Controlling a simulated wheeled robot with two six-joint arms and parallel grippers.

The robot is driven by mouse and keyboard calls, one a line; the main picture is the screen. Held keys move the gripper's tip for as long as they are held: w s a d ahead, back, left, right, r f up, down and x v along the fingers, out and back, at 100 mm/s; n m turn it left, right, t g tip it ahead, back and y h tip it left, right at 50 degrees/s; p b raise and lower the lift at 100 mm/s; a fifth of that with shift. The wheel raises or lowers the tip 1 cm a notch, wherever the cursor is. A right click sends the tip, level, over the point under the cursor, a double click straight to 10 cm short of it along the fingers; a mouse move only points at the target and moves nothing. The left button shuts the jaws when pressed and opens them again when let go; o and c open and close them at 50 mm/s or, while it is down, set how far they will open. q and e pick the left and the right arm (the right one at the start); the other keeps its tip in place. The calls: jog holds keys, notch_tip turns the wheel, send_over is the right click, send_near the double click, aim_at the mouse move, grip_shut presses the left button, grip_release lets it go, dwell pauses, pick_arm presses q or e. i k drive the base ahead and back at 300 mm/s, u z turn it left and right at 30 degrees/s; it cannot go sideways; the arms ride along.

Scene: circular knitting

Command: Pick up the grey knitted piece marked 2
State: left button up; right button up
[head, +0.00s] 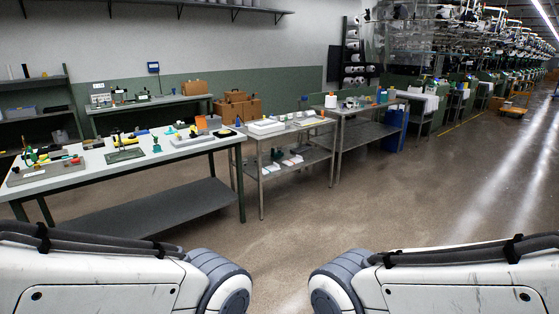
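I cannot make out a grey knitted piece marked 2; at this distance no number on any piece is readable. Several small flat pale and pinkish pieces (288,162) lie on the lower shelf of the middle table (262,173), too small to identify. White flat trays or stacks (266,126) lie on that table's top. Parts of both my arms show at the bottom left and bottom right, but neither gripper is in view.
A long white-topped workbench (190,152) with tools and small parts stands at the left. Another table (365,107) with a white cone (331,100) adjoins the middle one. Brown cases (237,107) stand behind. The floor (330,215) ahead and right is clear.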

aim_at(273, 120)
jog(key=z, duration=0.1)
jog(key=i, duration=2.65)
jog(key=u, duration=0.2)
jog(key=i, duration=2.65)
jog(key=z, duration=1.5)
jog(key=i, duration=1.85)
jog(key=u, duration=0.75)
